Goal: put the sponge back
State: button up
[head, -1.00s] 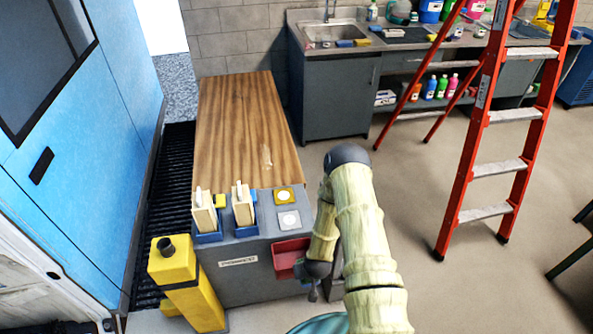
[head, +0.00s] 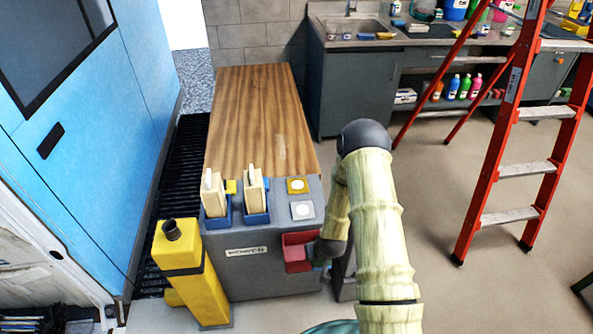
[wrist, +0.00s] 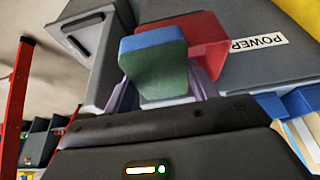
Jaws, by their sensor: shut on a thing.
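My gripper (wrist: 165,92) is shut on a sponge with a blue part (wrist: 152,40) and a green part; a finger shows on each side of it. My arm hides most of the gripper and sponge there.
Two wooden-handled brushes (head: 214,190) stand in blue holders on the cabinet (head: 275,270) beside two square buttons. A yellow post (head: 188,265) stands front left. A red ladder (head: 500,150) and a sink counter (head: 345,42) lie beyond.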

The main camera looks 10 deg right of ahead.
jog(key=shift+w+f+b, duration=0.65)
jog(key=shift+w+b, duration=0.3)
jog(key=shift+b, duration=2.65)
jog(key=b, duration=0.3)
jog(key=shift+w+a, duration=0.1)
jog(key=shift+w, duration=0.05)
jog(key=b, duration=0.4)
jog(key=shift+r+b, duration=0.2)
jog(key=shift+b, duration=0.2)
jog(key=w+r, duration=0.4)
jog(key=w, duration=0.6)
jog(key=w+r, duration=0.4)
jog(key=w, duration=0.6)
